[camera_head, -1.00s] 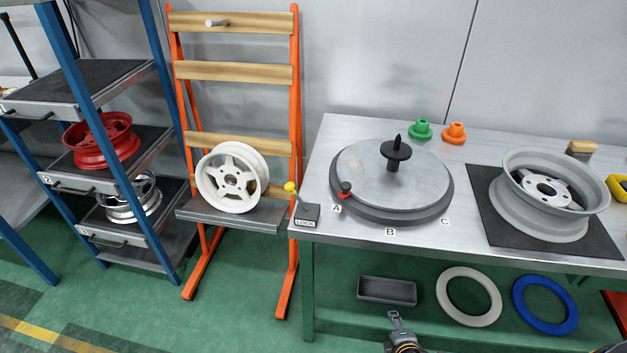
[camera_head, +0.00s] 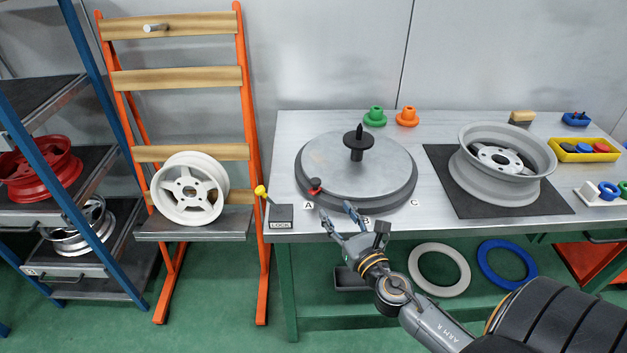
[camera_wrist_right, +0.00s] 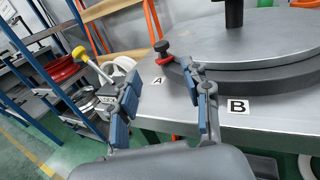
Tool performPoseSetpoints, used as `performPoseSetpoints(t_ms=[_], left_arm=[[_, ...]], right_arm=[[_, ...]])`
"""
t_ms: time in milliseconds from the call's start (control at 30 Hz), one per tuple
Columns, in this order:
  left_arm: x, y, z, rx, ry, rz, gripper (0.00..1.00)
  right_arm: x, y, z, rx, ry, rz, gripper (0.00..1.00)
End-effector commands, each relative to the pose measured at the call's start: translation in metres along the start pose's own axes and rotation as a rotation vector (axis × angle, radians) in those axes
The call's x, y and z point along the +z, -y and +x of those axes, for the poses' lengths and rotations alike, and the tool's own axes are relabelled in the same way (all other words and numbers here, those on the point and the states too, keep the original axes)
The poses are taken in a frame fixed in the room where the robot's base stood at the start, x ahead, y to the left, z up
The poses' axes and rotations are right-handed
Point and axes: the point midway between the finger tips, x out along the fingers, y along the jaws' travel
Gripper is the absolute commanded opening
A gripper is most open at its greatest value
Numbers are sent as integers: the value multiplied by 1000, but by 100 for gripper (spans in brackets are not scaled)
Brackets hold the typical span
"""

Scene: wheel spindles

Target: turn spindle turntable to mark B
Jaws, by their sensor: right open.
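The turntable (camera_head: 370,168) is a round grey disc on a dark base, with a black spindle (camera_head: 356,143) standing upright on it. Its knob with a red pointer (camera_head: 314,186) is at mark A (camera_head: 309,205), at the front left of the rim. Mark B (camera_head: 366,222) is at the front, partly behind my gripper, and mark C (camera_head: 414,202) is at the right. My right gripper (camera_head: 336,213) is open and empty at the table's front edge, between marks A and B. In the right wrist view the knob (camera_wrist_right: 162,47) is beyond the fingertips, apart from them. My left gripper is not in view.
A LOCK box (camera_head: 281,216) with a yellow-tipped lever (camera_head: 262,191) stands left of the turntable. A grey wheel (camera_head: 500,165) lies on a dark mat at the right. Green (camera_head: 375,116) and orange (camera_head: 407,116) flanged pieces stand behind. A white wheel (camera_head: 190,188) rests on the rack.

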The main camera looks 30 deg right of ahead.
Motion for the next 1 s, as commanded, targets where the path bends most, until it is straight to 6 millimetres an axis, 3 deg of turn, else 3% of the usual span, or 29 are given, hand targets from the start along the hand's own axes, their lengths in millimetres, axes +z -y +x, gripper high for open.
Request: performPoseSetpoints(t_ms=[600, 800, 1000], left_arm=[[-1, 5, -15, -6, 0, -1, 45], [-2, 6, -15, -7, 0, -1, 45], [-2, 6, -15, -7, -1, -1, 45]], right_arm=[[1, 1, 113, -4, 1, 8, 48], [1, 1, 129, -3, 0, 7, 48], [0, 1, 132, -2, 0, 7, 48]])
